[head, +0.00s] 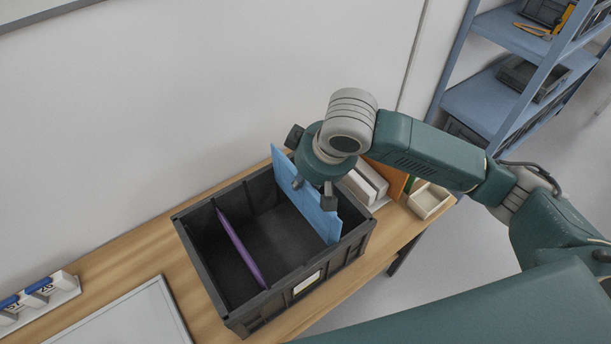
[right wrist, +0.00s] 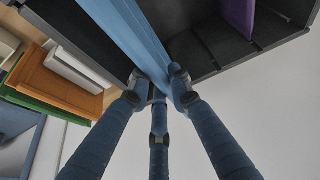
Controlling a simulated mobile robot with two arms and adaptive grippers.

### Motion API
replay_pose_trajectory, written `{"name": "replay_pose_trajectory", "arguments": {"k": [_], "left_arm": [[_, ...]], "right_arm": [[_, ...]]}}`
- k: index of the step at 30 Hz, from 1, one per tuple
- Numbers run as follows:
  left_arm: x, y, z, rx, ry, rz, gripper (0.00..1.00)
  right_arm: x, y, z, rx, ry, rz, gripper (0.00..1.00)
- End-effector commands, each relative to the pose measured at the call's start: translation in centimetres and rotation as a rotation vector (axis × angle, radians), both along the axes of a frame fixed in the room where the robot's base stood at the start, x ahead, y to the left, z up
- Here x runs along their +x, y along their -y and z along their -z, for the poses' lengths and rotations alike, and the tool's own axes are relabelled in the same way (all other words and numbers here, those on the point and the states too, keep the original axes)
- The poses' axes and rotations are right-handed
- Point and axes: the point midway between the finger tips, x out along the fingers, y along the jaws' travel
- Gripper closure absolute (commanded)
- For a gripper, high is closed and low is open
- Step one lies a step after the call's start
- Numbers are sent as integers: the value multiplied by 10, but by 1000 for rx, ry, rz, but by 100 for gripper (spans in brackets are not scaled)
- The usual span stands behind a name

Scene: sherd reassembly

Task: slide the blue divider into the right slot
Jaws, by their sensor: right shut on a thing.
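The blue divider (head: 306,197) stands nearly upright in the right part of the black crate (head: 207,285), its lower part inside and its top above the rim. My right gripper (head: 314,198) is shut on its top edge. In the right wrist view the fingers (right wrist: 165,85) close on the blue divider (right wrist: 132,32). Whether its edges sit in the slots cannot be told. A purple divider (head: 240,248) stands in the left part of the crate and shows in the right wrist view (right wrist: 240,14). My left gripper is not in view.
The crate stands on a wooden table (head: 122,250) near its front edge. White and orange items and a small tray (head: 428,203) lie right of it. A white board (head: 130,322) lies at front left. A blue shelf (head: 490,98) stands at back right.

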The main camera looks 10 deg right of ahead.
Motion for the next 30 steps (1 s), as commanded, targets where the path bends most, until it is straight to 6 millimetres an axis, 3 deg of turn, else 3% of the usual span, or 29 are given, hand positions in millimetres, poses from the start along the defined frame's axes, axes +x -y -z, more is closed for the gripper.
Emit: {"name": "replay_pose_trajectory", "arguments": {"k": [18, 30], "left_arm": [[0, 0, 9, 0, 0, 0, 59], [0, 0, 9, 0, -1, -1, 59]], "right_arm": [[0, 0, 25, 0, 0, 1, 100], [0, 0, 27, 0, 1, 0, 100]]}}
